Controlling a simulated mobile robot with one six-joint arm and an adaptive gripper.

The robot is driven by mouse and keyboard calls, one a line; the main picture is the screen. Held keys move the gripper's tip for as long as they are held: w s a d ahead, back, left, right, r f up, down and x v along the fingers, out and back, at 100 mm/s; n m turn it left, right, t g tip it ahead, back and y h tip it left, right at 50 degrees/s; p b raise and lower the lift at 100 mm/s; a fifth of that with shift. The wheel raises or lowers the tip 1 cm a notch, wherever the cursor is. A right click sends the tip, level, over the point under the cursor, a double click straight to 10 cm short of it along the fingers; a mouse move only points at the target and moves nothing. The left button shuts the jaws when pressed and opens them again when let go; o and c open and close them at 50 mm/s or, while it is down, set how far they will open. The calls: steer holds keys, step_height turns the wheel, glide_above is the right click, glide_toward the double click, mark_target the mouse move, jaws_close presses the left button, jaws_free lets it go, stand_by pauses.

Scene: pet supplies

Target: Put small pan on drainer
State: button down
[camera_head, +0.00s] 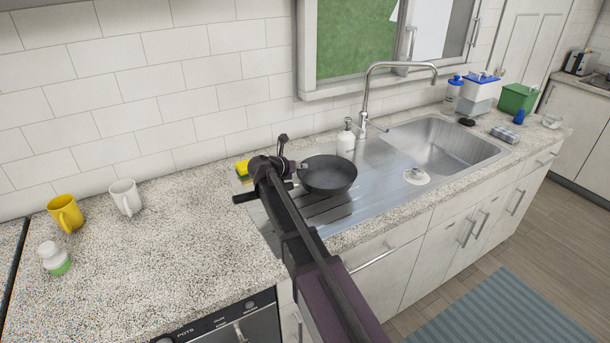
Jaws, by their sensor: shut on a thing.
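A small dark pan (328,174) is upright over the ribbed steel drainer (352,208) left of the sink bowl. Whether it touches the drainer or hangs just above it I cannot tell. My gripper (287,168) is at the pan's left side, shut on the pan, with the grip partly hidden by my own arm. The pan's handle is mostly hidden there. My arm reaches in from the bottom of the view and covers the drainer's left part.
A soap bottle (346,138) and the tap (372,95) stand behind the drainer. A yellow sponge (243,169) lies behind my gripper. A white item (417,176) sits right of the pan. Yellow (65,214) and white (126,197) mugs stand left; the counter between is clear.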

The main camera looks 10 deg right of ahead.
mark_target(301, 173)
steer(key=shift+f+b, duration=1.1)
steer(key=shift+f, duration=0.3)
steer(key=shift+f, duration=0.1)
steer(key=c, duration=0.8)
jaws_free()
steer(key=shift+a+r, duration=0.1)
steer(key=shift+r, duration=0.15)
steer(key=p+v, duration=0.5)
steer(key=v, duration=0.7)
steer(key=shift+s+f, duration=0.1)
